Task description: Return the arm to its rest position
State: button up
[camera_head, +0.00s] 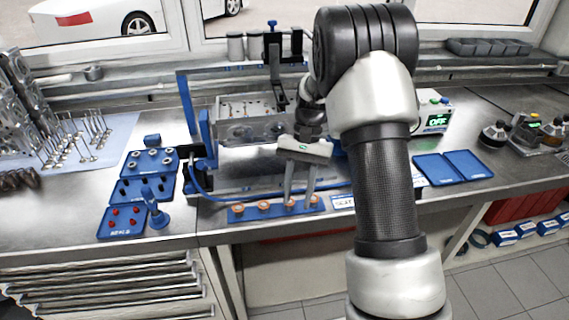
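My arm rises from the lower right of the head view and bends over the workbench (265,175). My gripper (300,200) points down in front of the metal engine block (250,122). Its two long grey fingers are apart, with no object visible between them. The fingertips are at or just above a blue strip (275,210) that carries several round copper-coloured pieces. I cannot tell whether the tips touch it. My arm hides part of the bench behind it.
Blue trays (122,222) with small parts and a blue stand-like tool (155,207) lie at left. Valves stand on a light mat (112,150). A blue frame (190,110) is beside the block. A box with a green display (437,121) and empty blue trays (452,167) are at right.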

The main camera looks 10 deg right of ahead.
jog(key=s+r+n+t+p, duration=0.1)
jog(key=s+r, duration=0.2)
jog(key=r, duration=0.3)
jog(key=s+r+n+t+h+p, duration=0.1)
jog(key=s+r+t, duration=0.1)
jog(key=r, duration=0.4)
jog(key=s+r+t+p, duration=0.1)
jog(key=s+r, duration=0.2)
jog(key=r, duration=0.3)
jog(key=s+r+n+t+h+p, duration=0.1)
jog(key=s+r+n+t+p, duration=0.1)
jog(key=s+r+t, duration=0.3)
jog(key=s+r+n, duration=0.1)
jog(key=s+r, duration=0.2)
jog(key=s, duration=0.4)
jog(key=shift+s+d+n+t, duration=0.3)
jog(key=shift+s+d+t, duration=0.05)
jog(key=shift+t, duration=0.05)
jog(key=shift+f, duration=0.1)
